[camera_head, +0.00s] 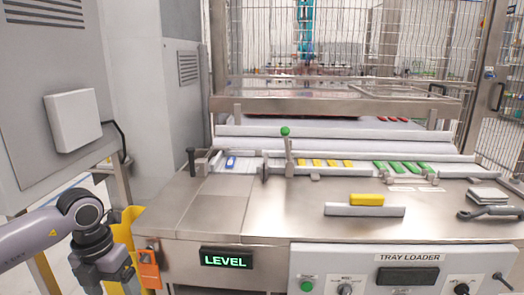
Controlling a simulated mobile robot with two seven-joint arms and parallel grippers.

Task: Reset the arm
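Behind the mesh, a teal upright arm-like part (305,30) stands in the caged cell; its lower end is hard to make out. On the steel bench, a lever with a green knob (285,131) stands upright at the middle of the rail. A shorter black-handled lever (191,160) stands at the rail's left end. A display (226,259) on the bench front reads LEVEL in green. The panel marked TRAY LOADER (405,270) has a green button (307,286) and knobs. My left arm comes in at lower left, its gripper out of frame. My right gripper is not in view.
Yellow and green pieces sit along the rail, with a blue one (231,162) at left. A dark tool (490,212) lies at right. An orange box (149,268) hangs at the bench's left corner.

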